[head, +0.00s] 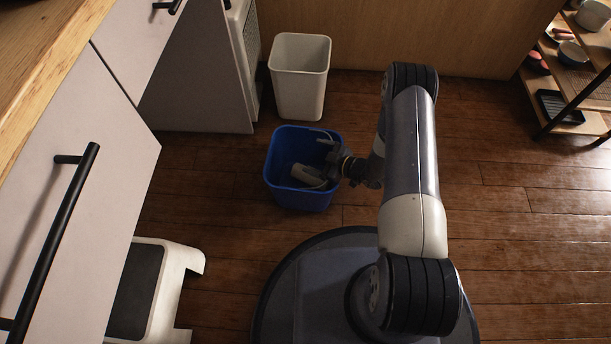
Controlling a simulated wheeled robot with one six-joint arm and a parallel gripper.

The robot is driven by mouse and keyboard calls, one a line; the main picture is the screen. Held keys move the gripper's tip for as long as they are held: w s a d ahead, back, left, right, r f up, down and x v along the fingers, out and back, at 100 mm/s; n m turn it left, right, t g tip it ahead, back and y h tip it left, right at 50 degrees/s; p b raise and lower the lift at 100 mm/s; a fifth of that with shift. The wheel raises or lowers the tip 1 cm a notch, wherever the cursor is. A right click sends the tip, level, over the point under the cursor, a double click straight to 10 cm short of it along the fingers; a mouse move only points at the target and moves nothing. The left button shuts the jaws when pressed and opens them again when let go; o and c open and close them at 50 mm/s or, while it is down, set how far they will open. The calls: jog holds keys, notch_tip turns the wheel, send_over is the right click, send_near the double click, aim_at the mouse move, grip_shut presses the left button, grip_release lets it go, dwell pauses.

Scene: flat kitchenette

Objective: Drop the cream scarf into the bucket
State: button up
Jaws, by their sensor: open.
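The blue bucket (275,177) stands on the wood floor in front of my base. A small pale cream bundle (305,174) shows inside it, low against the dark interior; it looks like the cream scarf, though its folds are too small to make out. My gripper (321,162) reaches in over the bucket's right rim from the right. Its jaws are open, close beside the bundle. Whether a finger touches the bundle cannot be told. The arm's end covers part of the bucket's right side.
A white bin (299,80) stands just behind the bucket. A white step stool (160,285) and cabinet fronts with a black handle (60,235) are at left. A wooden shelf rack (575,85) stands at the far right. The floor at right is clear.

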jog(key=p+v, duration=0.3)
jog(key=v, duration=0.7)
jog(key=shift+s+d, duration=0.25)
jog(key=shift+d, duration=0.05)
jog(key=shift+r, duration=0.1)
jog(key=b+x, duration=0.3)
jog(key=x, duration=0.8)
notch_tip(320, 180, up, 5)
jog(key=p, duration=0.2)
jog(key=shift+d+p, duration=0.1)
jog(key=shift+p, duration=0.25)
